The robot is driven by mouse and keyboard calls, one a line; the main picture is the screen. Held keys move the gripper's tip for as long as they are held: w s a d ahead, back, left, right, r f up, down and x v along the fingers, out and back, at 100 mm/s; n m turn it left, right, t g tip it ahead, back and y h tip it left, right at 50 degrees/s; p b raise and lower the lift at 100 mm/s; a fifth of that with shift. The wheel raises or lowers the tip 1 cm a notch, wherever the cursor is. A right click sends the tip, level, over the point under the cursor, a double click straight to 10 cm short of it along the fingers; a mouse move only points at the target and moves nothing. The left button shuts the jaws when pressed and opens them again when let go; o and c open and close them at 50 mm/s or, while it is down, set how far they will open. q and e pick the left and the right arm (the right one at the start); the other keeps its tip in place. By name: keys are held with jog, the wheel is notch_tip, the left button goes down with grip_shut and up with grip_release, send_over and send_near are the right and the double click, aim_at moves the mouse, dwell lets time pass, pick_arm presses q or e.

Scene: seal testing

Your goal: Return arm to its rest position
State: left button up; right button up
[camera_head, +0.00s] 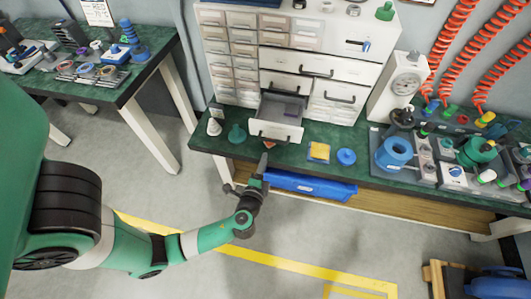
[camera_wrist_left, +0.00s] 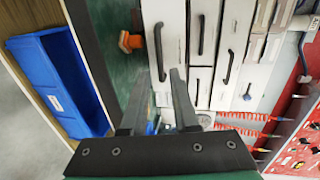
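My left arm reaches in from the left in the head view, mostly green with dark joints. Its left gripper (camera_head: 263,162) is at the front edge of the green workbench (camera_head: 325,135), in front of an open drawer (camera_head: 277,119). In the left wrist view the two dark fingers of the left gripper (camera_wrist_left: 164,75) stand apart with a gap between them. I see nothing held in that gap. The right arm and gripper are not in view.
A small orange part (camera_wrist_left: 130,41) lies on the bench near the gripper. A blue bin (camera_head: 308,187) sits below the bench edge. A white drawer cabinet (camera_head: 285,55) stands behind. Fittings crowd the bench's right side. The floor (camera_head: 195,195) around the arm is clear.

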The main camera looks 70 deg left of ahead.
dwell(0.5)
pick_arm(q)
jog(key=w+d+r+n+t+p, duration=0.25)
jog(key=w+r, duration=0.35)
jog(key=r, duration=0.8)
jog(key=w+d+r+n+t+p, duration=0.25)
jog(key=w+r, duration=0.35)
jog(key=r, duration=0.8)
jog(key=w+d+r+n+t+p, duration=0.25)
jog(key=w+r, duration=0.45)
jog(key=r, duration=0.7)
jog(key=s+d+r+n+t+h+p, duration=0.1)
jog(key=d+r+t+h, duration=0.15)
jog(key=r, duration=0.75)
jog(key=s+d+r+n+t+h+p, duration=0.15)
jog(key=d+r+t, duration=0.25)
jog(key=r, duration=0.7)
jog(key=s+d+r+m+t+h, duration=0.4)
jog(key=s+d+r+t+h, duration=0.2)
jog(key=s+d+r+h, duration=0.3)
notch_tip(320, 180, up, 38)
jog(key=h+p, duration=0.2)
jog(key=p, duration=3.6)
jog(key=shift+w+a+r+m+g+p, duration=0.25)
jog(key=shift+w+m+g+p, duration=0.05)
jog(key=shift+w, duration=0.1)
